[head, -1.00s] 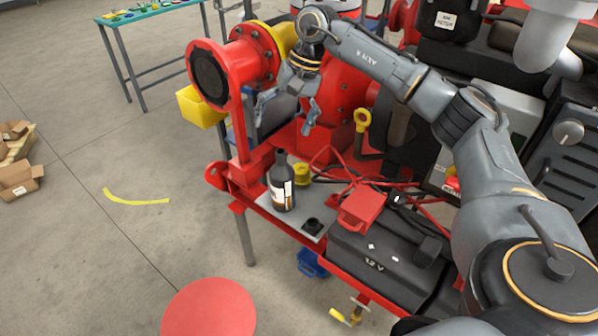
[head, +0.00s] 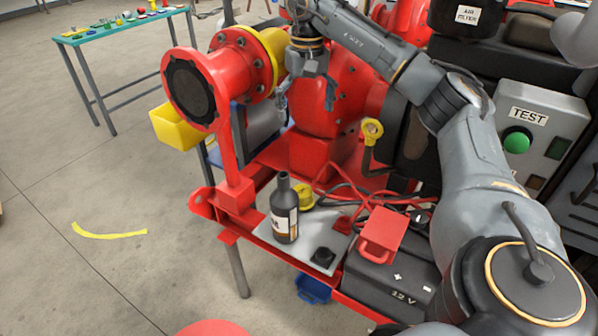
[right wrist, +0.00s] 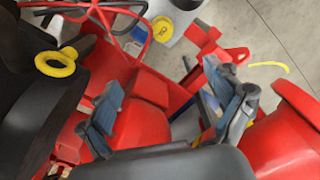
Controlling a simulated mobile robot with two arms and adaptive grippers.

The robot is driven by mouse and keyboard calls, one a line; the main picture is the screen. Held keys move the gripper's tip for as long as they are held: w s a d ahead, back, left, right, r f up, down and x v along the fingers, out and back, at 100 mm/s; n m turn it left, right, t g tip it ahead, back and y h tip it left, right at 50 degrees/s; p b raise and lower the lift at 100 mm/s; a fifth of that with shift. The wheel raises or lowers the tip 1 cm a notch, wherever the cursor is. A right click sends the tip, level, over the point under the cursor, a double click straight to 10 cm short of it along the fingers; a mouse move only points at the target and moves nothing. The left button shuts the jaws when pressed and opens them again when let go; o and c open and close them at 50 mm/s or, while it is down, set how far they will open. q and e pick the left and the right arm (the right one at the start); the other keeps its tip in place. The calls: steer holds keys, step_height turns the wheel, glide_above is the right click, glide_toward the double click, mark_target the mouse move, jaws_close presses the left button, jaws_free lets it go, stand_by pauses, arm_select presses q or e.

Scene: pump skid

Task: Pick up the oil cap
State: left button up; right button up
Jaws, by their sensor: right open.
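A yellow cap (head: 303,198), which I take for the oil cap, sits on the grey tray (head: 268,234) beside a dark bottle (head: 285,215). The bottle partly hides it in the head view. In the right wrist view the yellow cap (right wrist: 161,28) shows a dark mark on its top, near the upper edge. My right gripper (head: 306,92) is open and empty, in front of the red pump body, above and beyond the cap. Its two fingers (right wrist: 165,105) show spread apart in the right wrist view, with the cap beyond them. My left gripper is not in view.
A black battery (head: 388,280) with a red cover (head: 382,232) and red cables stands to the right. A yellow ring handle (head: 372,130) rises near the pump. The red flanged pipe (head: 195,88) stands left of my gripper.

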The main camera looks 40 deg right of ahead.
steer(key=b, duration=0.7)
glide_above(303, 192)
step_height(303, 192, down, 8)
steer(key=r, duration=0.1)
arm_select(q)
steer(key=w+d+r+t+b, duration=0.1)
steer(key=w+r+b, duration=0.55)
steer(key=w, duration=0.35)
arm_select(e)
step_height(303, 192, down, 15)
steer(key=shift+s+d+r+b, duration=0.1)
steer(key=shift+r+b, duration=0.1)
steer(key=shift+b, duration=0.45)
steer(key=shift+f+b, duration=0.75)
steer(key=shift+f, duration=2.4)
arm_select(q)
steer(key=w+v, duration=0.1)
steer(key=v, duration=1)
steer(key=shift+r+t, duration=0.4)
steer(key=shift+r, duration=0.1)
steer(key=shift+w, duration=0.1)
arm_select(e)
steer(key=shift+c, duration=0.2)
steer(key=c, duration=1.5)
